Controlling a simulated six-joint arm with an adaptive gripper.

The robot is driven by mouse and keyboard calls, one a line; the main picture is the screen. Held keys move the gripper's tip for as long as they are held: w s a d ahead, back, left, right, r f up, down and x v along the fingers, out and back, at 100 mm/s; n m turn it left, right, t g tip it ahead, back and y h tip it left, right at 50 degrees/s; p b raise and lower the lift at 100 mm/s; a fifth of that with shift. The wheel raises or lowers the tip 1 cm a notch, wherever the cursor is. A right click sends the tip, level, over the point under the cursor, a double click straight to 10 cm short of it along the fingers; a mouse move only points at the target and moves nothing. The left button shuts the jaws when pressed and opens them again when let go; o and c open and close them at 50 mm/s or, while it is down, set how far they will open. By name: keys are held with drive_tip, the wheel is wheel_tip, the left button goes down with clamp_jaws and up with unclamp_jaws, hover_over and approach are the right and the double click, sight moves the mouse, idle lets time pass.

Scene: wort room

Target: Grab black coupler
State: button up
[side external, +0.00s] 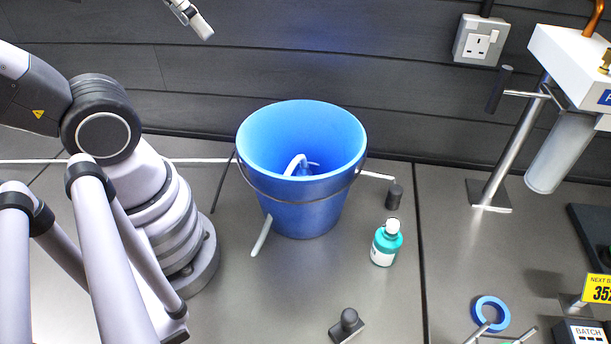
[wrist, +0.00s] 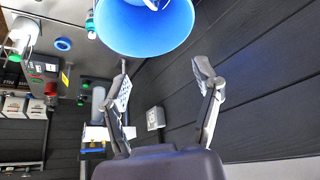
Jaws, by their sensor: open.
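A small black cylinder (side external: 394,196), which looks like the black coupler, stands upright on the grey worktop, right of the blue bucket (side external: 300,200) and behind the teal bottle (side external: 384,247). I cannot make it out in the wrist view. My gripper (wrist: 165,82) is open, with nothing between its two spread fingers. In the side view only part of it (side external: 190,18) shows at the top edge, high above the worktop and left of the bucket, well away from the coupler. The bucket rim (wrist: 190,35) shows beyond the fingers in the wrist view.
A black knob on a flat base (side external: 347,325) sits at the front. A blue ring (side external: 490,313) lies at the right front. A slanted metal post (side external: 512,150) stands at the right. The worktop around the cylinder is mostly clear.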

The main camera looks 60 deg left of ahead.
wheel_tip(320, 180, up, 5)
drive_tip(key=w+a+r+m+g+y, duration=0.1)
drive_tip(key=w+r+m+g+y, duration=0.2)
drive_tip(key=w+m, duration=0.6)
drive_tip(key=m+t+y, duration=0.5)
drive_tip(key=m+y, duration=0.8)
drive_tip(key=m, duration=0.1)
hover_over(398, 197)
drive_tip(key=v, duration=0.6)
wheel_tip(398, 197, down, 3)
drive_tip(key=shift+g+y, duration=0.3)
drive_tip(key=f, duration=4.3)
drive_tip(key=shift+w+a, duration=0.2)
drive_tip(key=shift+w+a+f, duration=0.1)
drive_tip(key=shift+a+f, duration=0.1)
drive_tip(key=x, duration=0.7)
drive_tip(key=shift+w+f, duration=0.1)
drive_tip(key=shift+f, duration=0.2)
